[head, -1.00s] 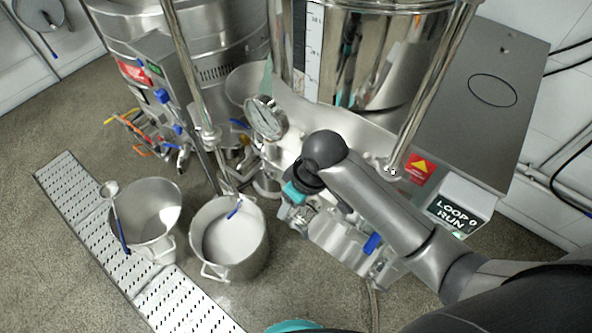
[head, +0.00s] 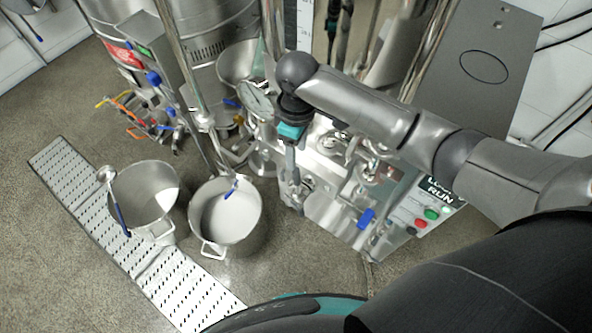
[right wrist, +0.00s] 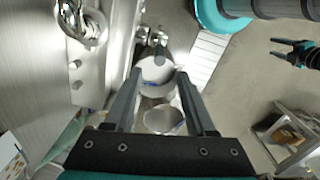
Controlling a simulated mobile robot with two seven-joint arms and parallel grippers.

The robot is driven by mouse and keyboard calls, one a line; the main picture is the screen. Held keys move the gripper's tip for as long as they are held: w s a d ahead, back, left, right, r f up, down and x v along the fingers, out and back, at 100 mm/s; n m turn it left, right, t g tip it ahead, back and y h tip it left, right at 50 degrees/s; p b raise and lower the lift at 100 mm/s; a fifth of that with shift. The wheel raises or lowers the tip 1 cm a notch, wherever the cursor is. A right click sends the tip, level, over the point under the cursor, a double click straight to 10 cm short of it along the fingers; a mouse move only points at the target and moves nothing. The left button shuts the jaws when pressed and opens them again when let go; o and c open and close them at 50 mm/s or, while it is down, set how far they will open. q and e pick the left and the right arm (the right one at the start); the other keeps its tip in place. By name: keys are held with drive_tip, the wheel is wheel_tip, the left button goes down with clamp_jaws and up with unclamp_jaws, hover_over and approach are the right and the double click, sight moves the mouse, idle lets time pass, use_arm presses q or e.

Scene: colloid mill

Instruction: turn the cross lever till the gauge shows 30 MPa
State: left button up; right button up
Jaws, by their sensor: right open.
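The gauge (head: 257,101) is a round dial beside the steel mill in the head view. My right arm partly covers it, and its reading is too small to make out. Chrome fittings (head: 372,168) stand on the mill's body; I cannot tell for sure which one is the cross lever. A chrome fitting also shows beyond the fingers in the right wrist view (right wrist: 160,37). My right gripper (head: 293,181) points down beside the mill's left side, open and empty; its spread fingers show in the right wrist view (right wrist: 158,76). My left gripper (right wrist: 283,48) is open and empty at that view's upper right.
Two steel pots, one empty-looking (head: 146,192) and one with white content (head: 226,212), stand on the floor at left. A perforated grate (head: 88,203) runs beside them. A control box with green and red buttons (head: 428,214) is at right. A blue handle (head: 366,218) sticks out in front.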

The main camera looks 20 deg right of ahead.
sight(296, 170)
wheel_tip(296, 170, down, 9)
drive_tip(key=shift+f+b, duration=0.1)
drive_tip(key=shift+b, duration=0.55)
drive_tip(key=shift+c, duration=0.4)
clamp_jaws()
idle(0.6)
